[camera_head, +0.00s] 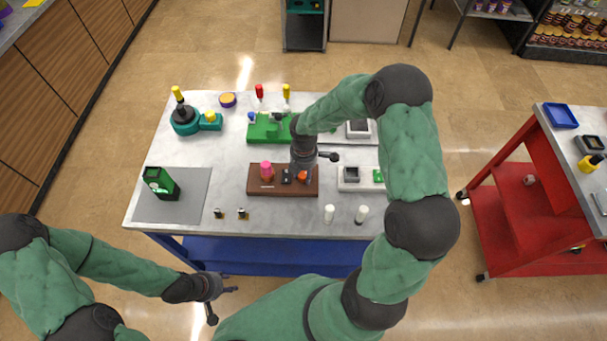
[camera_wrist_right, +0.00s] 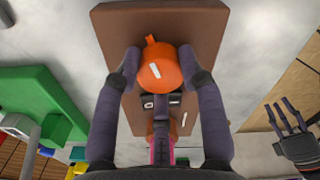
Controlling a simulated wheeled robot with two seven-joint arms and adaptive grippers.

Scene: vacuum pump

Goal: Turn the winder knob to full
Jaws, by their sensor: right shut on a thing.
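The winder knob is the round orange knob (camera_wrist_right: 160,70) with a white mark and a small tab, on a brown base (camera_wrist_right: 115,22). In the head view the orange knob (camera_head: 303,175) shows at the right part of the brown base (camera_head: 283,191), partly covered by my gripper. My right gripper (camera_wrist_right: 158,68) has one finger on each side of the knob and is shut on it. In the head view it points down over the base (camera_head: 302,170). My left gripper (camera_head: 230,290) is low, in front of the table, away from the knob; its fingers look apart in the wrist view (camera_wrist_right: 287,112).
A pink knob (camera_head: 266,170) and a dark block share the brown base. A green base (camera_head: 262,134) stands behind it, a white base (camera_head: 347,185) to its right. White-topped pegs (camera_head: 329,213) stand at the front. A green box (camera_head: 160,183) is on the grey mat (camera_head: 196,200).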

